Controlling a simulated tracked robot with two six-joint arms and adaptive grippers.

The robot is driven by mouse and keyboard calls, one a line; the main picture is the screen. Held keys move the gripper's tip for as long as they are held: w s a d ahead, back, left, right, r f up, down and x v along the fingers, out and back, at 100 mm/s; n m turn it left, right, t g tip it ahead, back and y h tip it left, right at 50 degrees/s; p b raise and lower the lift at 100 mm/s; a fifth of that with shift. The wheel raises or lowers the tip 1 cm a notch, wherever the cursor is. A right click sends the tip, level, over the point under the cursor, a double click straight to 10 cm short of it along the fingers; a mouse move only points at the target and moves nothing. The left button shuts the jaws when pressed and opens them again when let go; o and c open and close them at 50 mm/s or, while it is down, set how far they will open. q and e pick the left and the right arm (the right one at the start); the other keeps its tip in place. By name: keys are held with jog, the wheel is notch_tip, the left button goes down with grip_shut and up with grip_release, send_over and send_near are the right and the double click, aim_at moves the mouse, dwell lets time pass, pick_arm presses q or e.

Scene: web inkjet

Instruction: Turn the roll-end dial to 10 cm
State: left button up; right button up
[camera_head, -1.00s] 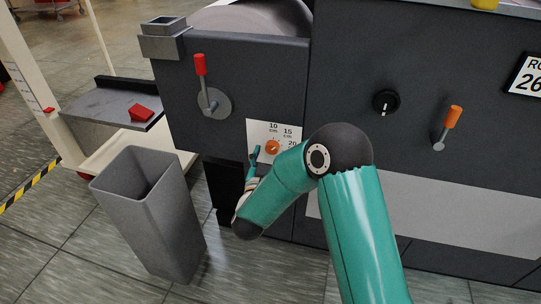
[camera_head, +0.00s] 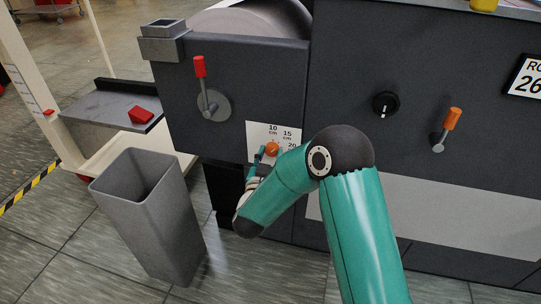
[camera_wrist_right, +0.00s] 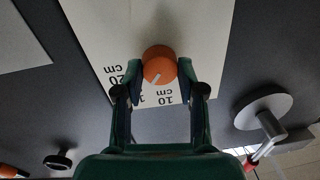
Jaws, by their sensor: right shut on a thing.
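The roll-end dial (camera_head: 272,148) is a small orange knob on a white label plate (camera_head: 256,130) marked 10 cm, 15 cm and 20 cm. In the right wrist view the dial (camera_wrist_right: 158,60) sits between the fingers of my right gripper (camera_wrist_right: 160,72), which is shut on it from both sides. There the picture is upside down, and the dial's pale pointer line slants towards the partly hidden 15 mark, between 10 and 20. In the head view my right gripper (camera_head: 268,154) is partly hidden by its own arm. My left gripper is not in view.
A red-handled lever (camera_head: 203,88) is above left of the plate. A black knob (camera_head: 385,104) and an orange-handled lever (camera_head: 447,130) are on the panel to the right. A grey bin (camera_head: 150,215) stands on the floor at left, near a small shelf (camera_head: 100,108).

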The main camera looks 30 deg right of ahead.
jog(key=shift+r+n, duration=0.1)
jog(key=shift+n, duration=0.2)
jog(key=n+p, duration=0.3)
jog(key=n, duration=0.1)
jog(key=shift+w+a+r, duration=0.1)
jog(key=shift+n+p, duration=0.9)
jog(key=shift+n, duration=0.6)
jog(key=shift+a, duration=0.1)
jog(key=o, duration=1.1)
jog(key=shift+g, duration=0.3)
jog(key=shift+o, duration=0.2)
jog(key=v, duration=1.2)
